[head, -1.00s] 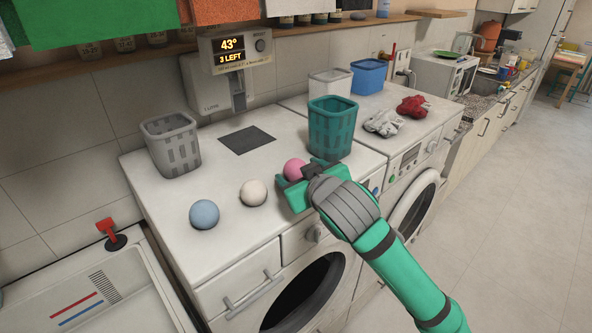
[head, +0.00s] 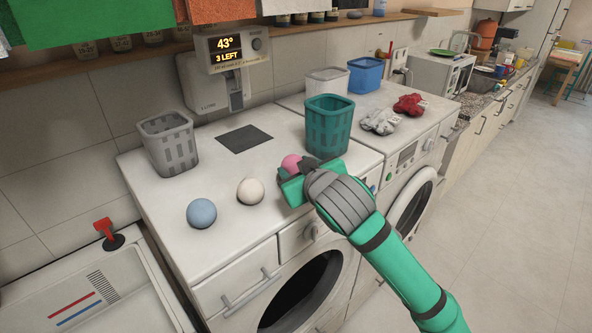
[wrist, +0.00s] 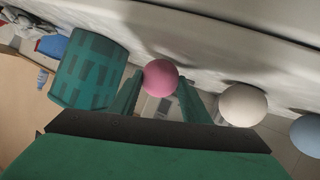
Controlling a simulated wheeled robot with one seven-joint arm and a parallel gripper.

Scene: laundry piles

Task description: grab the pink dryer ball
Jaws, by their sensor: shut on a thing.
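The pink dryer ball (head: 291,163) is at my gripper (head: 292,176), above the front part of the white washer top. In the wrist view the pink ball (wrist: 160,77) sits between the two green fingertips (wrist: 159,88), which are shut on it. In the head view my gripper partly hides the ball. I cannot tell clearly whether the ball still touches the surface.
A white ball (head: 250,191) and a blue ball (head: 201,213) lie to the left on the washer top (head: 225,255). A teal basket (head: 329,128) stands just behind and right of my gripper. A grey basket (head: 168,145) stands at the back left.

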